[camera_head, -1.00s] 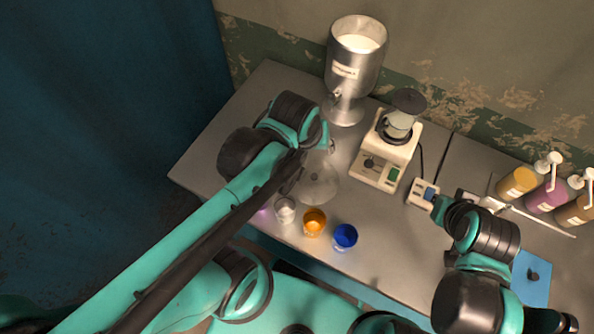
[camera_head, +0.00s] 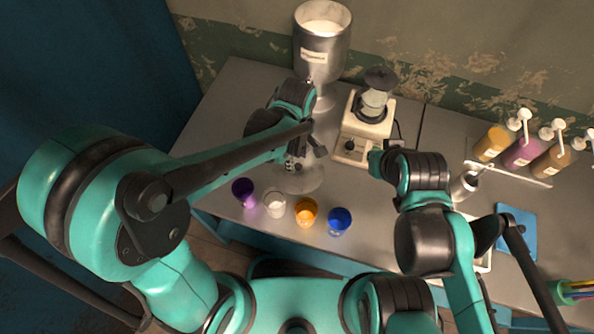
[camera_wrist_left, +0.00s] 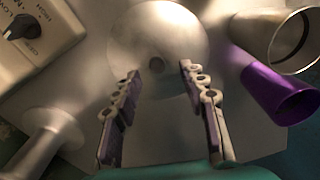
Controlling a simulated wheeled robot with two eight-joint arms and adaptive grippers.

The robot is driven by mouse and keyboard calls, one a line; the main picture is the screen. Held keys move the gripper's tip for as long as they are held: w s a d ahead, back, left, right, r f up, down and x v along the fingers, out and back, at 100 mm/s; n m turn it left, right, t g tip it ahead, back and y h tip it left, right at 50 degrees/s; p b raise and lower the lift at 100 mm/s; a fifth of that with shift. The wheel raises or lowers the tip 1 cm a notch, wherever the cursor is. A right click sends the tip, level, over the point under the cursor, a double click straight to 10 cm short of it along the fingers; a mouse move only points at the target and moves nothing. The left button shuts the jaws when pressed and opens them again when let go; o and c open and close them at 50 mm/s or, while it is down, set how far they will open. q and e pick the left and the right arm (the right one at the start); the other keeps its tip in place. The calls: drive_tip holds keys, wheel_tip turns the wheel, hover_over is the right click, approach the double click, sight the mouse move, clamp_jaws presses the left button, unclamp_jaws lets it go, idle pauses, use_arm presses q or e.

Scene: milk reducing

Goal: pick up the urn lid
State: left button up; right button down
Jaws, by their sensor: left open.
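The urn lid (camera_head: 312,183) is a round silver disc lying on the grey table, partly hidden by my left gripper in the head view. In the left wrist view the lid (camera_wrist_left: 178,30) is a shiny dome with a small dark knob at its centre. My left gripper (camera_head: 304,158) is over the lid, open and empty. In the left wrist view its fingertips (camera_wrist_left: 158,72) are on either side of the knob, apart from it. The silver urn (camera_head: 322,55) stands open behind, holding white liquid. My right gripper (camera_head: 376,162) shows only its teal body; its fingers are hidden.
A cream hotplate device (camera_head: 354,148) with a vessel stands right of the lid. Pump bottles (camera_head: 522,152) stand at the right. The table's back left is clear.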

sight(298, 165)
use_arm(q)
wheel_tip(298, 165, down, 4)
drive_tip(key=shift+w+d+r+b, duration=0.1)
drive_tip(key=shift+d+b, duration=0.05)
drive_tip(key=shift+b, duration=0.55)
drive_tip(key=shift+r, duration=0.1)
clamp_jaws()
drive_tip(key=shift+r, duration=0.15)
